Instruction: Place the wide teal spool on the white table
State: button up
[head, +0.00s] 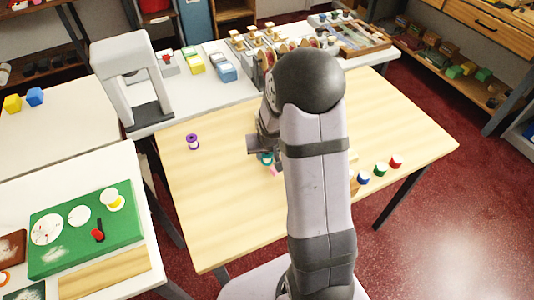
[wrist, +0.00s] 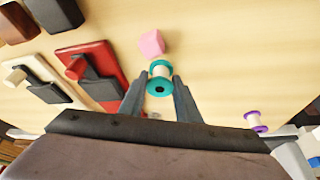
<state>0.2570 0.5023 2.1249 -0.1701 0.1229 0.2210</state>
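The teal spool (wrist: 160,78), with a white middle, is on the wooden table between my gripper's two fingertips. In the head view the teal spool (head: 266,159) shows just under my gripper, partly hidden by it. My gripper (wrist: 160,88) looks open, with a finger close on each side of the spool; contact is not clear. A white table (head: 118,168) at the lower left bears a green board. Another white-topped table (head: 60,130) stands behind it at the left.
A purple spool (head: 193,142) stands left on the wooden table (head: 230,220). A pink block (wrist: 151,43) lies close beyond the teal spool. Blue, green and red spools (head: 381,169) stand at the right. A grey arch-shaped frame (head: 125,50) stands at the back left.

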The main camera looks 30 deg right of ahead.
jog(key=o, duration=0.4)
jog(key=shift+o, duration=0.2)
jog(key=shift+r+p, duration=0.2)
jog(key=shift+p, duration=0.1)
jog(key=v, duration=1.2)
jog(key=s+a+f+n+g, duration=0.1)
jog(key=s+a+g, duration=0.1)
jog(key=s+a, duration=0.3)
jog(key=s+a+f+n+g+y, duration=0.1)
jog(key=s+a, duration=0.4)
jog(key=s, duration=0.6)
jog(key=shift+f+n+g, duration=0.6)
jog(key=shift+f+n, duration=0.1)
jog(key=shift+n, duration=0.1)
jog(key=shift+o, duration=0.5)
jog(key=shift+s+a, duration=0.25)
jog(key=shift+s, duration=0.2)
